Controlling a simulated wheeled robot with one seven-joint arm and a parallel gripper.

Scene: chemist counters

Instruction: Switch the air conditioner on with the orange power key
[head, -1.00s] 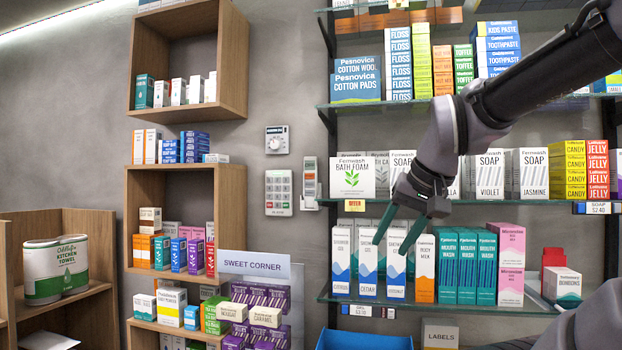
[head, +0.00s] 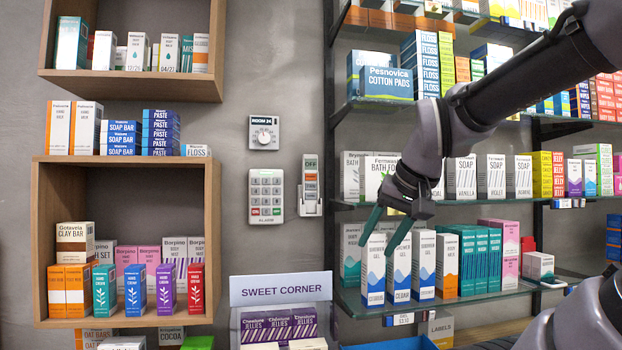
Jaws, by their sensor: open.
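A slim pale control unit (head: 311,188) hangs on the grey wall, just right of a keypad. Its top label seems to read OFF, with small orange and grey keys below; which one is the power key is too small to tell. No larger air conditioner body can be made out. My gripper (head: 375,249) is open and empty, its two green fingers pointing down.
A keypad marked ALARM (head: 266,196) and a dial marked ROOM (head: 264,132) are on the same wall. A wooden shelf box (head: 212,240) stands out at the left. Glass shelves (head: 450,300) with cartons fill the right. A SWEET CORNER display (head: 281,289) is below the keypad.

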